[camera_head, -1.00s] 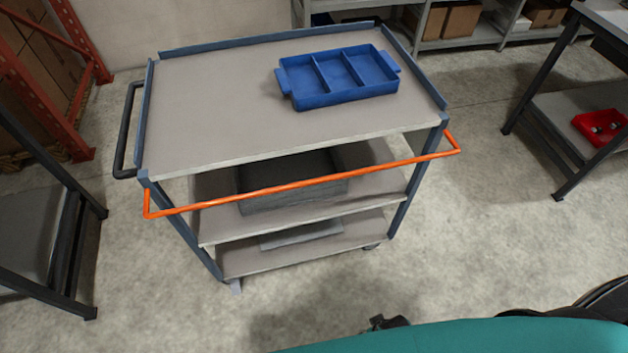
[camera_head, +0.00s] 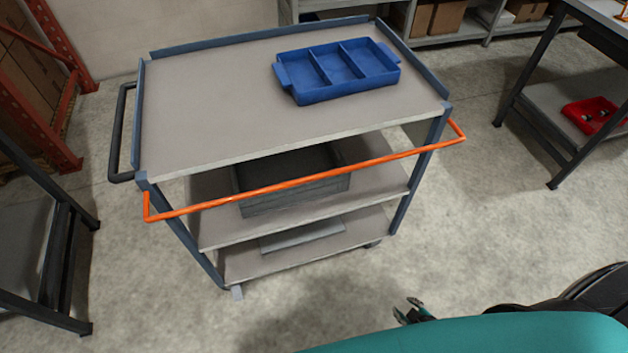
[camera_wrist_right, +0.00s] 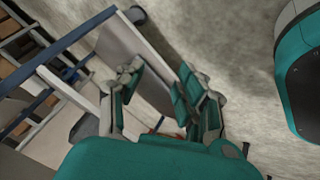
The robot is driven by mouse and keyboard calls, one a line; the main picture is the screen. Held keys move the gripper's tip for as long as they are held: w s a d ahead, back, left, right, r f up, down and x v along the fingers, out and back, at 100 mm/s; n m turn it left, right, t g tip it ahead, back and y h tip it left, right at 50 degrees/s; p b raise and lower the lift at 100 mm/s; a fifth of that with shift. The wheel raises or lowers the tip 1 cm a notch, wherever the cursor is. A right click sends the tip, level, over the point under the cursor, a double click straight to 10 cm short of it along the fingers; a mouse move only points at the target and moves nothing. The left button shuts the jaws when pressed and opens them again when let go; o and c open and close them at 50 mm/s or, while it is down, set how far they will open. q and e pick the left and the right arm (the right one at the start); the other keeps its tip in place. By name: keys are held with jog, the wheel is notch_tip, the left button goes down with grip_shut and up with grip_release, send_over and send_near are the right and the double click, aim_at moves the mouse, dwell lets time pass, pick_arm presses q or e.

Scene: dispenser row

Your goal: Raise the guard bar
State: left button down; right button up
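The orange guard bar (camera_head: 310,178) runs across the front of the grey cart, below the level of its top shelf (camera_head: 215,110). Its ends stick out at the cart's left and right front corners. My right gripper (camera_head: 412,311) shows small at the bottom of the head view, low in front of the cart and well apart from the bar. In the right wrist view my right gripper (camera_wrist_right: 158,85) has its two fingers spread, with nothing held between them. I cannot clearly make out the bar in that view. My left gripper is not in view.
A blue divided tray (camera_head: 337,70) sits on the top shelf, and a grey bin (camera_head: 290,180) on the middle shelf. A black handle (camera_head: 117,135) is on the cart's left side. Workbenches stand left and right. The floor (camera_head: 500,230) right of the cart is clear.

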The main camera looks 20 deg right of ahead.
aim_at(321, 174)
jog(key=w+d+r+n+t+b, duration=0.2)
jog(key=w+d+r+n+t, duration=0.1)
jog(key=w+r, duration=0.4)
jog(key=w+a+r+n+t+y+b, duration=0.1)
jog(key=w+r+n+t+y+b, duration=0.25)
jog(key=r, duration=0.55)
jog(key=w+a+r+n+t+y+b, duration=0.15)
jog(key=w+r+n+y, duration=0.25)
jog(key=w+r+n, duration=0.4)
jog(key=s+a+r+n+g+y, duration=0.1)
jog(key=s+a+r+n+y, duration=0.1)
jog(key=a+r+n+y, duration=0.3)
jog(key=s+a+r+n+g+y, duration=0.1)
jog(key=s+a+r+n+y, duration=0.15)
jog(key=r, duration=0.55)
jog(key=shift+n, duration=0.3)
jog(key=x, duration=0.5)
jog(key=p+x, duration=0.1)
jog(key=x, duration=0.5)
jog(key=f+x, duration=0.1)
jog(key=x, duration=0.5)
jog(key=shift+w+r+p, duration=0.1)
jog(key=shift+w+p, duration=0.2)
jog(key=shift+w, duration=0.05)
grip_shut()
